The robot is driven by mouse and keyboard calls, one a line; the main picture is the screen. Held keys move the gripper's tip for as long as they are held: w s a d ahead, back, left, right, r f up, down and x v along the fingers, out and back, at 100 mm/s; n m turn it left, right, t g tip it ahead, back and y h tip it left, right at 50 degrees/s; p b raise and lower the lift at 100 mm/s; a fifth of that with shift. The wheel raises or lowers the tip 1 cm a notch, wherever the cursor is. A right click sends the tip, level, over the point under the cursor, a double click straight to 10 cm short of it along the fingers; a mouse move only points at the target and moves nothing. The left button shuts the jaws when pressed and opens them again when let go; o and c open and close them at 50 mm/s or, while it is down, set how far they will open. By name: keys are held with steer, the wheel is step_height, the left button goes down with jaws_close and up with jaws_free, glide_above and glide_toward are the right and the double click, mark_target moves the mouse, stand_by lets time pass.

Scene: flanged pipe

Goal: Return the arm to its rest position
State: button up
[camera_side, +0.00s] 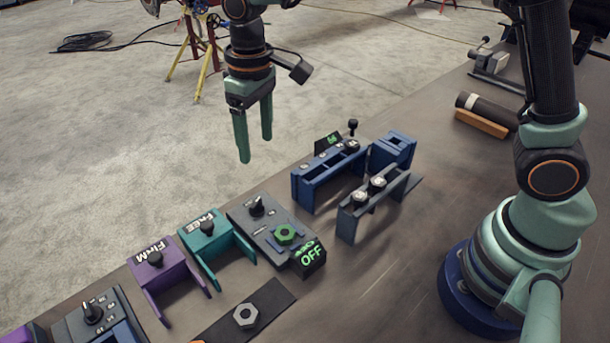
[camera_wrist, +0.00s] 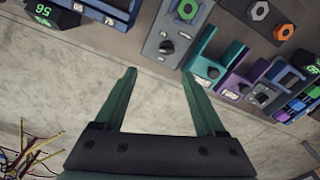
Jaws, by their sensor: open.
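My gripper (camera_side: 255,150) hangs in the air past the far left edge of the table, fingers pointing down. Its two green fingers are apart with nothing between them. In the wrist view my gripper (camera_wrist: 158,75) is also open, with bare concrete floor between the fingers. It touches nothing in either view.
On the table (camera_side: 425,260) stand a purple FIRM holder (camera_side: 160,262), a teal FREE holder (camera_side: 213,243), a grey control panel (camera_side: 262,222) with an OFF display, blue brackets (camera_side: 325,175) and a grey bracket (camera_side: 368,203). A hex nut (camera_side: 246,316) lies on a dark mat.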

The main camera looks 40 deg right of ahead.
steer(key=s+d+r+m+t, duration=0.2)
steer(key=s+d+r, duration=0.2)
steer(key=s+d, duration=0.2)
steer(key=s+d+r+m+t, duration=0.2)
steer(key=s+d, duration=0.4)
steer(key=d, duration=0.5)
steer(key=shift+s+r+t, duration=0.3)
steer(key=shift+r+t, duration=0.3)
steer(key=shift+r, duration=0.25)
steer(key=shift+d, duration=0.1)
